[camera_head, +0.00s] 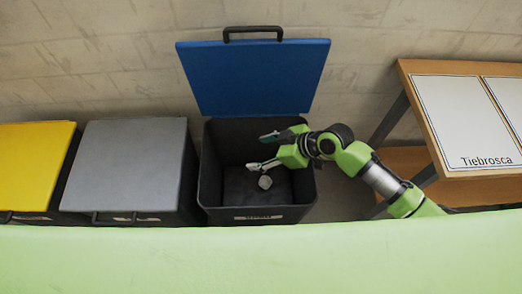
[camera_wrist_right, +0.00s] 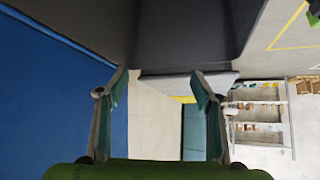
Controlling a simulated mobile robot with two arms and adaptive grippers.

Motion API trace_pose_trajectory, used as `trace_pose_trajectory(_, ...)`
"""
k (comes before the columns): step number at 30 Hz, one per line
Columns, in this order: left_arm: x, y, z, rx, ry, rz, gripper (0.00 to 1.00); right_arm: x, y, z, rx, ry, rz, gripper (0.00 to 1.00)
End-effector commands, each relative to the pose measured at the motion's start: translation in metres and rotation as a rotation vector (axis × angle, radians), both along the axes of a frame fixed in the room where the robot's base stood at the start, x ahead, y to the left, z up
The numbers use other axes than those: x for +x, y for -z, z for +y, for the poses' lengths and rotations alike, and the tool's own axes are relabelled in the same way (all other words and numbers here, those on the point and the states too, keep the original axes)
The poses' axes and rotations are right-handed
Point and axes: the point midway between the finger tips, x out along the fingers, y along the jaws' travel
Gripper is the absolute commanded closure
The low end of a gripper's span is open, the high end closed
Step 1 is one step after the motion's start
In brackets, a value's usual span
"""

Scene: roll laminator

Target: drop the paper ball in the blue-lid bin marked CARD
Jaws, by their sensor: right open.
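The bin with the blue lid (camera_head: 255,75) stands open against the wall, its lid raised. Its dark box (camera_head: 212,185) has a small label (camera_head: 258,217) on the front, too small to read. The grey paper ball (camera_head: 265,182) shows inside the bin opening, just below my right gripper (camera_head: 262,150) and apart from its fingers. My right gripper reaches in from the right over the bin, with its fingers spread and empty. In the right wrist view the open fingers (camera_wrist_right: 160,115) show nothing between them, and the blue lid (camera_wrist_right: 60,100) fills the left side. My left gripper is not seen.
A bin with a closed grey lid (camera_head: 130,160) stands left of the open bin. A bin with a yellow lid (camera_head: 35,160) is at the far left. A wooden table (camera_head: 410,90) with white panels stands at the right. A green surface (camera_head: 250,260) runs along the front.

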Motion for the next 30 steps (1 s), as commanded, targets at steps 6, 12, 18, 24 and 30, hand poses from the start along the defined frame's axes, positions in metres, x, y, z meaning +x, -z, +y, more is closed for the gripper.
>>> trace_pose_trajectory(6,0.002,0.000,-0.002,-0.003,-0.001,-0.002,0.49,-0.008,-0.019,-0.019,-0.003,0.000,-0.002,0.40)
trace_pose_trajectory(12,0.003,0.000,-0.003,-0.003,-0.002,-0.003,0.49,-0.020,-0.050,-0.048,-0.004,0.000,-0.003,0.40)
trace_pose_trajectory(18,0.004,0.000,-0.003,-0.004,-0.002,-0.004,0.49,-0.030,-0.074,-0.069,-0.002,0.000,0.000,0.40)
trace_pose_trajectory(24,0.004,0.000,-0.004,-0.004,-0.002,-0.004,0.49,-0.034,-0.084,-0.077,0.000,0.000,0.000,0.40)
trace_pose_trajectory(30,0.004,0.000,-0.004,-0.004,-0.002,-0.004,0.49,-0.034,-0.084,-0.077,0.000,0.000,0.000,0.40)
